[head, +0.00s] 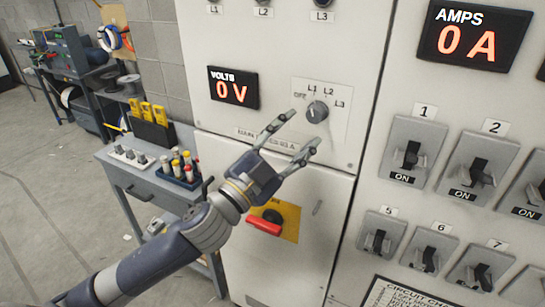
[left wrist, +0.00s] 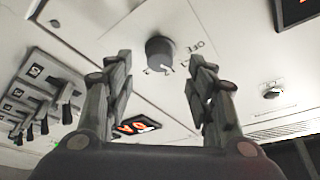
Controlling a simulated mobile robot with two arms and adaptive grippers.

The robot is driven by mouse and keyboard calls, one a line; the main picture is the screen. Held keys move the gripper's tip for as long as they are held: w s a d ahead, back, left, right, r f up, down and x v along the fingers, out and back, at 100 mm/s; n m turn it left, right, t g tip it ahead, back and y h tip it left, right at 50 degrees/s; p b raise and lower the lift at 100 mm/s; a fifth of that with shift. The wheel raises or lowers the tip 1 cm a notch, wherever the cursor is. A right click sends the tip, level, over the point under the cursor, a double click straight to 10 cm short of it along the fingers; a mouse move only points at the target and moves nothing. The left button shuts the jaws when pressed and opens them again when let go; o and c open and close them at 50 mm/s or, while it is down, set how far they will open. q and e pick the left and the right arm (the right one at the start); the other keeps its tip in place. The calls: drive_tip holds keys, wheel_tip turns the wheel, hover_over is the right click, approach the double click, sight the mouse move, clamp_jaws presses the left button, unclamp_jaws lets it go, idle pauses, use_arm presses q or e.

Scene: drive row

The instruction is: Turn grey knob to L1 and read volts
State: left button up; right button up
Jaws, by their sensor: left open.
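The grey knob (head: 317,111) sits on a pale plate marked OFF, L1, L2 and L3 on the cabinet front. Its pointer is too small to read surely against the marks. The volts display (head: 234,89) left of it shows 0 V in red. My left gripper (head: 300,130) is open and empty, with its fingers pointing at the panel just below and left of the knob. In the left wrist view the knob (left wrist: 160,52) shows between and beyond the two spread fingers, apart from them. My right gripper is not in view.
A red handle (head: 264,226) on a yellow plate is below my left gripper. Breaker switches (head: 412,154) marked ON fill the right panel under an amps display (head: 468,41) reading 0 A. A grey side table (head: 150,185) with a tool rack stands left. Floor at far left is open.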

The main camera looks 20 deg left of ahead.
use_arm(q)
drive_tip(key=v, duration=0.7)
drive_tip(key=shift+s, duration=0.15)
idle(0.4)
